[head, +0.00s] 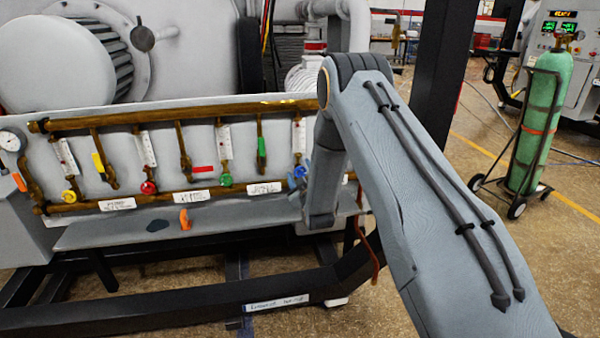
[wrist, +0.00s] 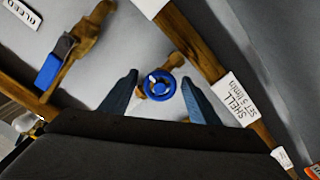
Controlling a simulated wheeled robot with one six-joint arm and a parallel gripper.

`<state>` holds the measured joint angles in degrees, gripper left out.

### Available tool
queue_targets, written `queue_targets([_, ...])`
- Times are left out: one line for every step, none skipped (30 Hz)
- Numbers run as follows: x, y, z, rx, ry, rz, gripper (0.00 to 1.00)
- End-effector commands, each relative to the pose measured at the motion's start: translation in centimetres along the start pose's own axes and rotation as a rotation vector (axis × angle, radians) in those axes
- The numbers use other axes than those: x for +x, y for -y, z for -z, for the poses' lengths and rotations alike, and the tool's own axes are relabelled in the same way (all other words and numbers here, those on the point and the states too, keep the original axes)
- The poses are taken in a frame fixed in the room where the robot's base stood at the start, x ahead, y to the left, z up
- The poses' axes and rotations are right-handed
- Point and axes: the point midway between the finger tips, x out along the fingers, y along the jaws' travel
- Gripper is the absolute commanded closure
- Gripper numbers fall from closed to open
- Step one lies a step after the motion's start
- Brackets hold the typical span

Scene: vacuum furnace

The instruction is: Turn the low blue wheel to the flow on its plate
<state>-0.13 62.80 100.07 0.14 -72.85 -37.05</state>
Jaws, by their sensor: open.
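The low blue wheel (wrist: 159,85) sits on a brass valve body on the grey panel, with a small white mark on its hub. My gripper (wrist: 158,78) is open, with one finger on each side of the wheel; I cannot tell whether they touch it. A white plate (wrist: 238,98) beside the wheel reads "SHELL SET 5 l/min". In the head view the blue wheel (head: 299,172) shows low at the right end of the manifold, partly hidden by my arm. A white-scaled flow tube (head: 299,135) stands above it; its reading is too small to make out.
Yellow (head: 69,196), red (head: 148,187) and green (head: 225,180) wheels stand left along the brass pipes. A blue lever (wrist: 48,72) is near my gripper in the wrist view. A grey shelf (head: 110,236) runs below. A green gas cylinder (head: 539,125) stands far right.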

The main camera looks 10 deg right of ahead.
Motion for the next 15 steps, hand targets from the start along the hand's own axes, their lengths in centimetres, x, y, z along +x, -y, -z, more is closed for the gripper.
queue_targets([-0.01, 0.0, 0.01, 0.0, 0.0, 0.0, 0.44])
queue_targets([-0.01, 0.0, 0.01, 0.0, 0.0, 0.0, 0.44])
queue_targets([-0.01, -0.01, 0.01, 0.0, 0.0, 0.0, 0.51])
queue_targets([-0.01, -0.01, 0.01, 0.0, 0.0, 0.0, 0.56])
queue_targets([-0.01, -0.01, 0.02, 0.0, 0.0, 0.0, 0.61])
queue_targets([-0.01, -0.01, 0.02, 0.0, 0.0, 0.0, 0.68])
queue_targets([-0.01, -0.01, 0.02, 0.0, 0.0, 0.0, 0.73])
queue_targets([-0.02, -0.01, 0.02, 0.0, 0.0, 0.0, 0.78])
queue_targets([-0.02, -0.01, 0.03, 0.0, 0.0, 0.0, 0.85])
queue_targets([-0.02, -0.01, 0.02, 0.0, 0.0, 0.0, 0.85])
queue_targets([-0.02, -0.01, 0.03, 0.0, 0.0, 0.0, 0.85])
queue_targets([-0.02, -0.01, 0.03, 0.001, 0.0, 0.0, 0.85])
queue_targets([-0.02, -0.01, 0.03, 0.003, 0.0, 0.0, 0.85])
queue_targets([-0.02, -0.01, 0.03, 0.005, 0.0, 0.0, 0.85])
queue_targets([-0.01, -0.01, 0.03, 0.009, 0.0, 0.0, 0.85])
